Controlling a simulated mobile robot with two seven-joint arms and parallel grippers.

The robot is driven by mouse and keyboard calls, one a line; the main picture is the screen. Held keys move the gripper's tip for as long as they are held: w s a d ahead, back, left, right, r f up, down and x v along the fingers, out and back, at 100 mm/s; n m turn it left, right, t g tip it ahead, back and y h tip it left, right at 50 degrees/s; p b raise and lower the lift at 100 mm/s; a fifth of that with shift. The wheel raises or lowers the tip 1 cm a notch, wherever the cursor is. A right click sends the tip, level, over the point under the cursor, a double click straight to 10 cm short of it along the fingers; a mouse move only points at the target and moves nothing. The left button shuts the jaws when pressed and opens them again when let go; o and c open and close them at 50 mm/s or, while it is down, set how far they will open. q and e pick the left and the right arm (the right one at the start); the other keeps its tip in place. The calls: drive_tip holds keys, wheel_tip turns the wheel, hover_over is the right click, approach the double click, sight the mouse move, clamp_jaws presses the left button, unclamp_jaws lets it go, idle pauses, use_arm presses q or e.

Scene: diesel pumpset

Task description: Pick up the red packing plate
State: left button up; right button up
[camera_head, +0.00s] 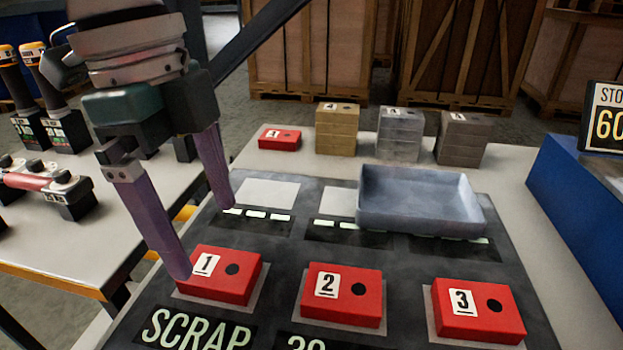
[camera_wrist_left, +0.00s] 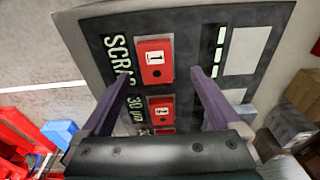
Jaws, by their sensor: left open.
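A red plate (camera_head: 281,141) with a white label lies alone at the back of the pale table, left of the tan stack. Three similar red blocks sit on the dark mat's front row: block 1 (camera_head: 219,277), block 2 (camera_head: 342,300) and block 3 (camera_head: 478,315). My left gripper (camera_head: 203,240) is open and empty, its purple fingers pointing down over the mat's left side by block 1. In the left wrist view, block 1 (camera_wrist_left: 155,62) shows between the fingertips, with block 2 (camera_wrist_left: 161,107) below it. I cannot tell whether a finger touches block 1. My right gripper is not in view.
A grey open tray (camera_head: 420,205) stands on the mat's right side. Behind it are tan (camera_head: 337,130), silver (camera_head: 399,135) and brown (camera_head: 462,139) stacks. A blue box (camera_head: 575,195) stands at right. A side table (camera_head: 60,240) with tools is at left.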

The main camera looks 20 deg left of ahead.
sight(219, 267)
use_arm(q)
drive_tip(key=f, duration=0.1)
drive_tip(key=f+b, duration=0.1)
drive_tip(key=f, duration=0.1)
drive_tip(key=d+f, duration=0.1)
drive_tip(key=shift+s+f, duration=0.25)
drive_tip(key=shift+f, duration=0.15)
drive_tip(key=shift+c, duration=0.3)
clamp_jaws()
drive_tip(key=shift+r, duration=0.1)
